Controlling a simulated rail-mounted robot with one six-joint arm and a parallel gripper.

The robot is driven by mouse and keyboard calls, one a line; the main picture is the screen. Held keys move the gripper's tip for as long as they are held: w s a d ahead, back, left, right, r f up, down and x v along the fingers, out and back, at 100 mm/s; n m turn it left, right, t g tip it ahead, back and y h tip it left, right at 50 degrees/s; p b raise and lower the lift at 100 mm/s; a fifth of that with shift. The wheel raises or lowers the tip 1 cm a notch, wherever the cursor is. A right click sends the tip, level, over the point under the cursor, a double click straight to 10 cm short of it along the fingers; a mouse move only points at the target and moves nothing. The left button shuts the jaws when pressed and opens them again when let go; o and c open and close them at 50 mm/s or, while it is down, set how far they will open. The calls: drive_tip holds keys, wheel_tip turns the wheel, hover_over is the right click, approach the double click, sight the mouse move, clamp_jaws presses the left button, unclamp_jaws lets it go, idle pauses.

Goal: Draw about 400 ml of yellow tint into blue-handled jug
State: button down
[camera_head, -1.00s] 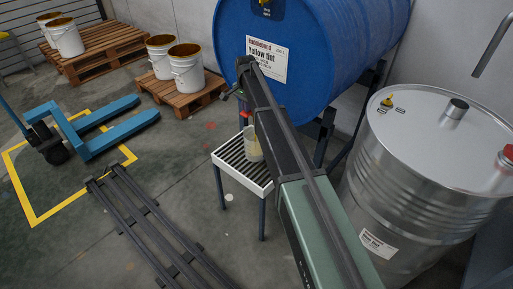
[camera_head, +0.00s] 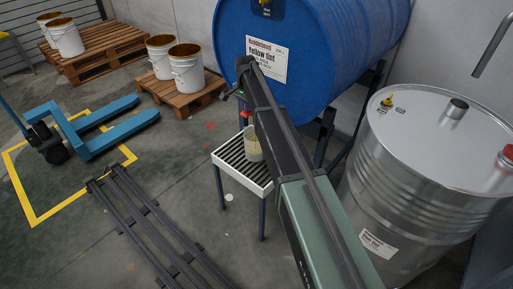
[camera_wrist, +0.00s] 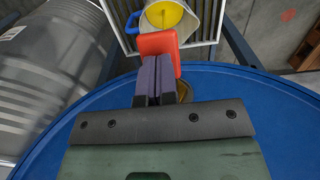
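The blue drum (camera_head: 300,65) labelled Yellow tint lies on its side on a stand; its rim (camera_wrist: 60,140) fills the lower wrist view. The jug (camera_head: 253,145) stands on the slatted stand below the drum's front, mostly behind my arm. In the wrist view the jug (camera_wrist: 183,31) has a blue handle (camera_wrist: 132,22) on its left and yellow liquid (camera_wrist: 163,14) inside. A red tap handle (camera_wrist: 158,43) is above the jug's near side. My gripper (camera_wrist: 160,62) has its fingers close together against the red handle, with nothing clearly between them. The spout and any stream are hidden.
The slatted stand (camera_head: 232,165) has a light rim. A silver drum (camera_head: 400,190) stands close on the right. White buckets (camera_head: 187,72) stand on pallets at the back left. A blue pallet truck (camera_head: 90,130) and floor rails (camera_head: 150,225) lie left.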

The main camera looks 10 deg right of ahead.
drive_tip(key=shift+r, duration=0.1)
wheel_tip(320, 180, up, 7)
drive_tip(key=p, duration=0.7)
drive_tip(key=s+r+n+p, duration=0.3)
drive_tip(key=s+n, duration=0.7)
drive_tip(key=s, duration=2.8)
drive_tip(key=shift+s+n, duration=0.2)
drive_tip(key=shift+n, duration=0.2)
